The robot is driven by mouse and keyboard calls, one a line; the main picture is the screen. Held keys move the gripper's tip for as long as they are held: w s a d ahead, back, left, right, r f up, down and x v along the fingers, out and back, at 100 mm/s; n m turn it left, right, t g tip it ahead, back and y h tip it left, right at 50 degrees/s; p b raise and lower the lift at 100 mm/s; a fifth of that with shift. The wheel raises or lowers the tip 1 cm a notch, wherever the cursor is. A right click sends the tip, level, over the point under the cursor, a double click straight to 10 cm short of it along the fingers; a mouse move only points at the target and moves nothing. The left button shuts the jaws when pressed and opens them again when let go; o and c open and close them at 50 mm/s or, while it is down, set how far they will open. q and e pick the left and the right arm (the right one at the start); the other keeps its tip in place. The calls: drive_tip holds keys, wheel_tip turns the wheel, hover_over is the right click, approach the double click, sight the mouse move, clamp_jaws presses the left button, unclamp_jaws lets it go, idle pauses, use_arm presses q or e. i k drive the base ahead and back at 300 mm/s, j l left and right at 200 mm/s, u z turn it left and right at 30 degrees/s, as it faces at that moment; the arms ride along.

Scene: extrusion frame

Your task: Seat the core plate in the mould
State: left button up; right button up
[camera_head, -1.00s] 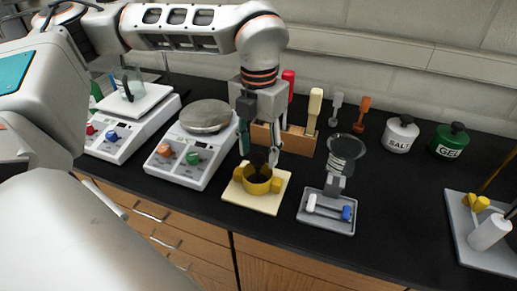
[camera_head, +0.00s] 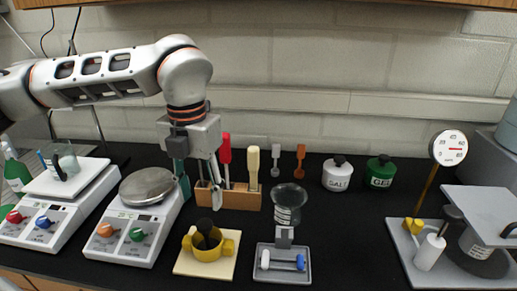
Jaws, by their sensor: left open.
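The mould (camera_head: 229,247) is a yellow ring with side lugs on a cream base plate (camera_head: 207,269) near the front of the bench. A dark piece with a black knob (camera_head: 206,228) stands inside the ring, apparently the core plate. Its lower part is hidden by the ring wall, so I cannot tell how deep it sits. My left gripper (camera_head: 201,188) is open and empty, its fingers pointing down above and behind the knob, apart from it. My right gripper is not in view.
Two scales (camera_head: 130,237) stand at left. Behind the mould is a wooden tool block (camera_head: 240,199). A grey tray with a funnel-like cup (camera_head: 288,199) is just right. SALT (camera_head: 337,177) and GEL (camera_head: 380,174) jars stand behind. A gauge stand (camera_head: 448,149) is far right.

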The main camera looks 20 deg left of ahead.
sight(190, 242)
drive_tip(key=k, duration=1)
